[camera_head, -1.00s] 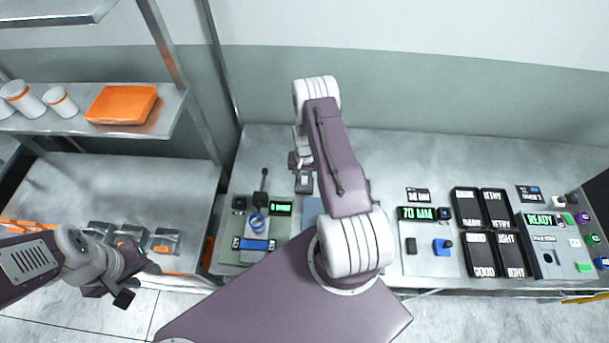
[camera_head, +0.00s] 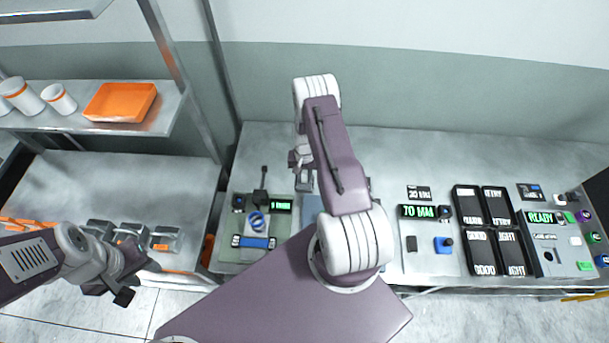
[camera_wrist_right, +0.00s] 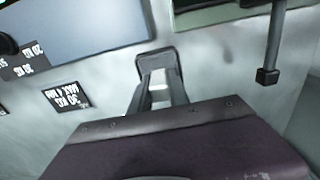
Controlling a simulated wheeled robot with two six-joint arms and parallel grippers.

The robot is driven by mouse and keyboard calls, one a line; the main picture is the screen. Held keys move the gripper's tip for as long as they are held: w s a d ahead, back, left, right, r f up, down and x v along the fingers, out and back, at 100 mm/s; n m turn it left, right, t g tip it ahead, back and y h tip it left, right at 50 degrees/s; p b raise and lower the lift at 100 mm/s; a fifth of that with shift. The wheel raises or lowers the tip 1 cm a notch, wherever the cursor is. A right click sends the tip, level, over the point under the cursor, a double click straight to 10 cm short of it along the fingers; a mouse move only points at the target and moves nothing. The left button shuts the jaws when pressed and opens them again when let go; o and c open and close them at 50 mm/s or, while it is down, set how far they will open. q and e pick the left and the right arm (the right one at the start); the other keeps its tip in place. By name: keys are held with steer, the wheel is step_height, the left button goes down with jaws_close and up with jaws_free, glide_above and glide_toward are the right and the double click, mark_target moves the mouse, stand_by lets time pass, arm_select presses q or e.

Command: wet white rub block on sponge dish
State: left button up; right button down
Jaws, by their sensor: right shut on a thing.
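My right gripper (camera_head: 303,184) hangs over the bench, left of my right arm's upper link. In the right wrist view its two dark fingers (camera_wrist_right: 160,72) are close together at the tips, with a small pale patch (camera_wrist_right: 158,97) between them. That patch may be the white rub block; the fingers and wrist hide most of it. I cannot pick out the sponge dish with certainty; my right arm covers the middle of the bench. My left gripper (camera_head: 122,283) is low at the left, apart from everything; its jaws are unclear.
A blue-grey panel (camera_wrist_right: 80,28) lies beside the right gripper. Black boxes (camera_head: 487,220) and a READY panel (camera_head: 543,240) stand at the right. A shelf holds an orange tray (camera_head: 121,102). The bench's back strip is clear.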

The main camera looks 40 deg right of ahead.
mark_target(305, 172)
steer(key=shift+f+b, duration=0.3)
steer(key=shift+f, duration=0.05)
steer(key=shift+s, duration=0.1)
stand_by(1.5)
step_height(305, 172, up, 7)
steer(key=p, duration=0.4)
stand_by(0.8)
